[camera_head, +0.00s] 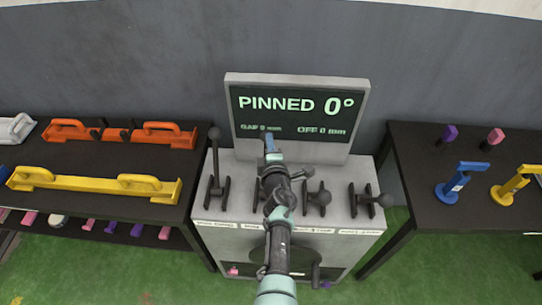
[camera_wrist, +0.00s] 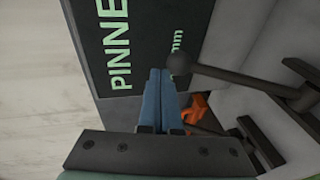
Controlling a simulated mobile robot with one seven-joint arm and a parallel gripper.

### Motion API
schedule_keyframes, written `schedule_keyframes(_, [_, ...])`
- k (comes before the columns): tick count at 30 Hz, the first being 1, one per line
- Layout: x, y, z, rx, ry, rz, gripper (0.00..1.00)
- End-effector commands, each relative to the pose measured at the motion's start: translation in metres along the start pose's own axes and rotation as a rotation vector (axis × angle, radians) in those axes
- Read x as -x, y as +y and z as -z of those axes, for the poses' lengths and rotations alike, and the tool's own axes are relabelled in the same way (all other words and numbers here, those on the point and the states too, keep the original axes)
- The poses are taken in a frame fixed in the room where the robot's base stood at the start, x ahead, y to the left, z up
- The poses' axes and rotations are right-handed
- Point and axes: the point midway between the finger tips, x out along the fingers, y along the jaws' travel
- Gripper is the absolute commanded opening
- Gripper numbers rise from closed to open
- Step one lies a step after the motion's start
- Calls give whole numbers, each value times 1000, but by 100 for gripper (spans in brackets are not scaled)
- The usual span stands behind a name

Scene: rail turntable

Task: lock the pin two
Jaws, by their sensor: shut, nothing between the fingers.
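The grey console (camera_head: 210,228) carries a row of levers in dark brackets above a strip of labels too small to read surely, so I cannot tell which is pin two. The leftmost lever (camera_head: 216,155) stands upright. The two right levers, one with its knob (camera_head: 323,198) and the other with its knob (camera_head: 384,200), lean low toward the front. My arm hides much of the second position. My gripper (camera_head: 270,143) is shut and empty, in front of the display's lower edge. In the wrist view, a ball-ended lever (camera_wrist: 240,80) lies beside my closed fingers (camera_wrist: 160,85), apparently apart from them.
The display (camera_head: 297,110) reads PINNED 0°, with small gap and off readings below. A dark table at left holds orange (camera_head: 165,135) and yellow handled bars (camera_head: 80,184). Another at right holds blue (camera_head: 458,182) and yellow stands (camera_head: 513,187). Green floor lies between.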

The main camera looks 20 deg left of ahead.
Motion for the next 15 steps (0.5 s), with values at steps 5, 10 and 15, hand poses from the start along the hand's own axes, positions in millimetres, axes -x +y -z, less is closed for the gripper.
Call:
schedule_keyframes(5, [28, 15, -1, -2, -2, 3, 0])
schedule_keyframes(10, [53, 24, -1, -3, -2, 5, 0])
schedule_keyframes(15, [75, 31, -1, -3, -1, 5, 0])
